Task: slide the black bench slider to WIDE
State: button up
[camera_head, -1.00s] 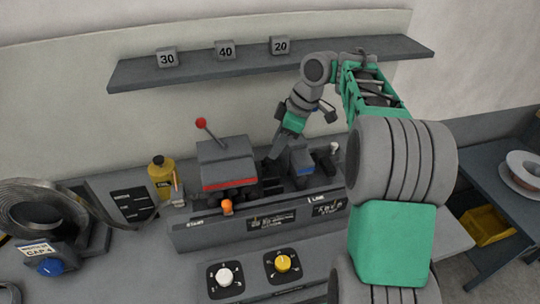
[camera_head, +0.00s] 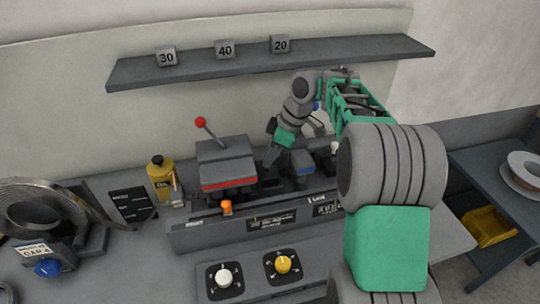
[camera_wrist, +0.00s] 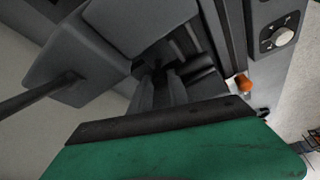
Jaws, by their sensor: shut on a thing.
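My gripper (camera_head: 268,163) reaches down into the bench fixture between the grey block with a red stripe (camera_head: 228,172) and the smaller grey block with a blue stripe (camera_head: 302,162). In the wrist view my fingers (camera_wrist: 160,72) are closed together on a small dark piece (camera_wrist: 143,68), which looks like the black bench slider. The fingers hide much of it. In the head view the slider is hidden behind my gripper and the fixture, and I cannot read its WIDE mark.
An orange knob (camera_head: 226,207) sits on the fixture's front edge. A red-tipped lever (camera_head: 201,122) rises from the red-striped block. White (camera_head: 225,277) and yellow (camera_head: 283,264) dials lie in front. A yellow bottle (camera_head: 160,175) stands at left. A shelf (camera_head: 350,50) hangs above.

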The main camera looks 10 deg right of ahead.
grip_shut()
dwell(0.3)
dwell(0.6)
jog(key=shift+w+r+p, duration=0.2)
jog(key=shift+w+p, duration=0.15)
jog(key=shift+p, duration=0.1)
jog(key=shift+w+f+p, duration=0.1)
jog(key=shift+w+p, duration=0.45)
jog(key=shift+w, duration=0.7)
jog(key=o, duration=0.8)
grip_release()
jog(key=shift+w, duration=0.15)
jog(key=shift+c, duration=0.2)
